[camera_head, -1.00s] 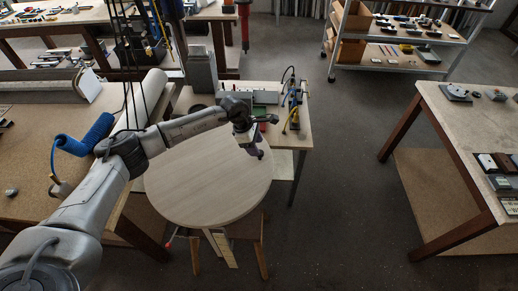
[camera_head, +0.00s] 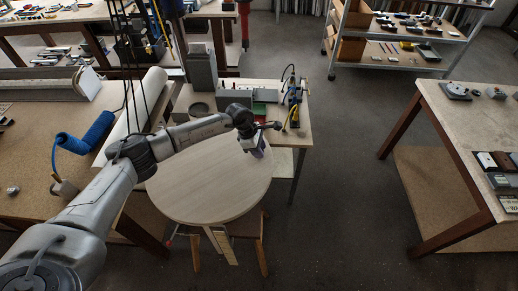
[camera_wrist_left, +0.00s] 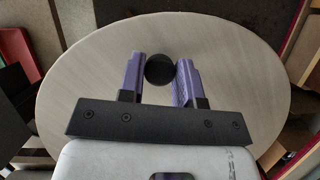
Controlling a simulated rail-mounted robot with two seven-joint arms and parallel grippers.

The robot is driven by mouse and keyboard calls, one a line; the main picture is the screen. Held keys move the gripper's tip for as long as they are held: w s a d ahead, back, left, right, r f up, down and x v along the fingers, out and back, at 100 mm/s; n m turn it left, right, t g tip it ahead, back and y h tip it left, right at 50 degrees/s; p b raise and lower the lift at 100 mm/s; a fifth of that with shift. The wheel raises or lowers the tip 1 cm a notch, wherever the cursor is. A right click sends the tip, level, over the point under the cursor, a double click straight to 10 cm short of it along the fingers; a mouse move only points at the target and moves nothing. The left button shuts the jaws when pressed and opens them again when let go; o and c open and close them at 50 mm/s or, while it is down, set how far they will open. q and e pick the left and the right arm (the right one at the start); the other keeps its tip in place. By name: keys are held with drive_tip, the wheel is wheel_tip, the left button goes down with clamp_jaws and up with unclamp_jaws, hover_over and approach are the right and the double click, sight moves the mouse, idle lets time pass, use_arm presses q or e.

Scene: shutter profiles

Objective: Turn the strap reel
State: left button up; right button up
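The strap reel appears to be the large round pale-wood disc (camera_head: 195,185) on wooden legs, in the middle of the head view. It also fills most of the left wrist view (camera_wrist_left: 85,75). A black round knob (camera_wrist_left: 160,69) shows near its middle in the left wrist view. My left gripper (camera_head: 257,153) is low over the disc's right side. Its two purple fingers (camera_wrist_left: 161,72) stand on either side of the knob, very close to it. I cannot tell whether they press on it. The knob is hidden in the head view. My right gripper is not in view.
A bench behind the disc (camera_head: 222,87) carries grey boxes and a tool stand with yellow cable (camera_head: 294,103). A bench with a blue coil (camera_head: 85,140) is at left. A table (camera_head: 470,125) stands at right, with open floor (camera_head: 335,190) between.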

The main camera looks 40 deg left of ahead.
use_arm(q)
clamp_jaws()
